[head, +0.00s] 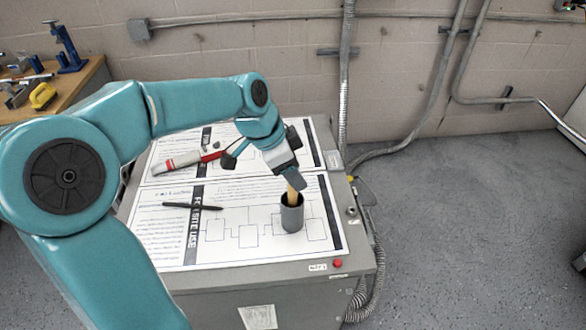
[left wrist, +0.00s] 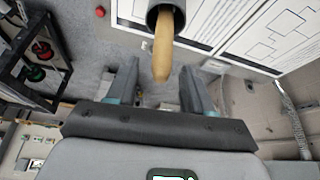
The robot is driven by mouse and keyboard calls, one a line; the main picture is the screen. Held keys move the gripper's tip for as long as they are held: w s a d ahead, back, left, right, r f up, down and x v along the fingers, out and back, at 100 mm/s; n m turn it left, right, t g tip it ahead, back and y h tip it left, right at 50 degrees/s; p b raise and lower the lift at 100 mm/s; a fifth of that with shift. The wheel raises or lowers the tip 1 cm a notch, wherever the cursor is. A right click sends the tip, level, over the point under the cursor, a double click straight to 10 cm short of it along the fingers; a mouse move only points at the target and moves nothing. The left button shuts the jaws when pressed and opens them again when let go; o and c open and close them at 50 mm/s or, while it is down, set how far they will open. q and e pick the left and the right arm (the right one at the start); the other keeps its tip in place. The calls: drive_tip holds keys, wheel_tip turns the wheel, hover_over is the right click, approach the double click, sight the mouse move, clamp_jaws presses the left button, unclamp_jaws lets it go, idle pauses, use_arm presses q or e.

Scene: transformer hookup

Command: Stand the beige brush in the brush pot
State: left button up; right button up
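The beige brush (head: 293,196) stands in the dark grey brush pot (head: 291,216), with its beige end sticking up out of the mouth. The pot is upright on the printed sheet on top of the grey cabinet. My left gripper (head: 294,184) is just above the pot, at the brush's upper end. In the left wrist view, the fingers of my left gripper (left wrist: 162,88) are spread. The brush (left wrist: 164,50) comes out of the pot (left wrist: 167,14), and its rounded end lies between the fingers with gaps at both sides. The lower part of the brush is hidden in the pot. My right gripper is out of view.
A black pen (head: 192,206) and a grey-and-red tube (head: 183,161) lie on the sheets left of the pot. A red button (head: 337,263) sits at the cabinet's front edge. A wooden bench (head: 90,80) with tools stands at the far left. Open floor lies right.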

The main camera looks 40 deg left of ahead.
use_arm(q)
drive_tip(key=shift+r, duration=0.1)
drive_tip(key=v, duration=1.6)
